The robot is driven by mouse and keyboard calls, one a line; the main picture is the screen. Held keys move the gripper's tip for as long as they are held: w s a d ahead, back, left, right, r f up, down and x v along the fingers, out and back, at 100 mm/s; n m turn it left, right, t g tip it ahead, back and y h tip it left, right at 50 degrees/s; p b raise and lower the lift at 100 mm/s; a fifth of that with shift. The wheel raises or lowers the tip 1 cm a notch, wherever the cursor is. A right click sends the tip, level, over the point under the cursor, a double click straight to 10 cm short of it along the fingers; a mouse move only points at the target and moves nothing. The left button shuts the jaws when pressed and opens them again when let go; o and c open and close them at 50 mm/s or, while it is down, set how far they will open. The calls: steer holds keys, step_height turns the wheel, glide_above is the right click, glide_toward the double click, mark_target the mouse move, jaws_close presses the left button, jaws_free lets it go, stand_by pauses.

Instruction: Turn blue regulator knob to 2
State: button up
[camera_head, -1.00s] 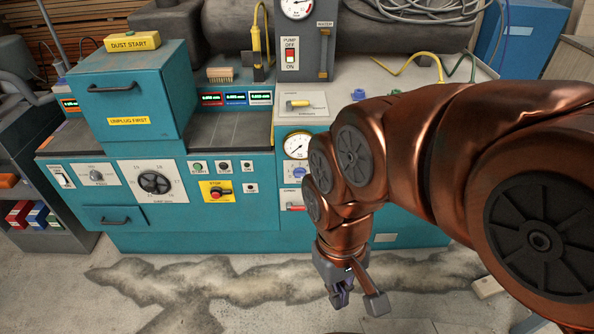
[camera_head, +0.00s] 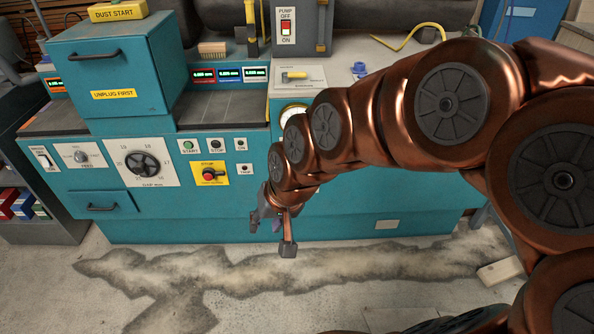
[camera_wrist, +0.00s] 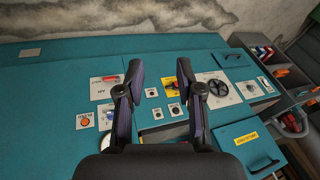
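The blue regulator knob (camera_wrist: 109,115) shows only small and partly in the wrist view, on a white plate left of my left finger. The number it points at cannot be read. In the head view my arm hides it. My gripper (camera_wrist: 160,72) is open and empty, its two dark fingers wide apart above the teal panel. In the head view my gripper (camera_head: 272,222) hangs low before the panel front, right of the red stop button (camera_head: 209,174). No contact with the panel shows.
A plate with a red lever (camera_wrist: 106,79) and a plate with a round orange-red part (camera_wrist: 84,122) lie near the knob. A black handwheel (camera_head: 143,164) is further left in the head view. The floor in front is open.

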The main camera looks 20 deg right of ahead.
steer(key=w+d+f+m+t+b, duration=0.1)
steer(key=w+f+m+t+b, duration=0.2)
steer(key=w+b, duration=0.3)
steer(key=w+f+m+t+b, duration=0.2)
steer(key=w+f+t+b, duration=0.15)
steer(key=w, duration=0.55)
steer(key=w+d+f+m+t+b, duration=0.1)
steer(key=w+f+m+t+b, duration=0.2)
steer(key=w, duration=0.4)
steer(key=w+d+f+m+t+h+b, duration=0.1)
steer(key=w+d+f+m+h+b, duration=0.25)
steer(key=d+b, duration=0.2)
steer(key=w+d+f+m+t+h+b, duration=0.1)
steer(key=w+d+f+m+h+b, duration=0.15)
steer(key=d+f+m+b, duration=0.35)
steer(key=w+d+f+m+t+h+b, duration=0.1)
steer(key=w+d+m+t+h+b, duration=0.2)
steer(key=d, duration=0.5)
steer(key=w+d+g+b, duration=0.1)
steer(key=w+d, duration=0.1)
steer(key=w, duration=0.4)
steer(key=shift+w+d, duration=0.15)
steer(key=shift+d, duration=0.05)
steer(key=shift+m+g, duration=0.25)
jaws_close()
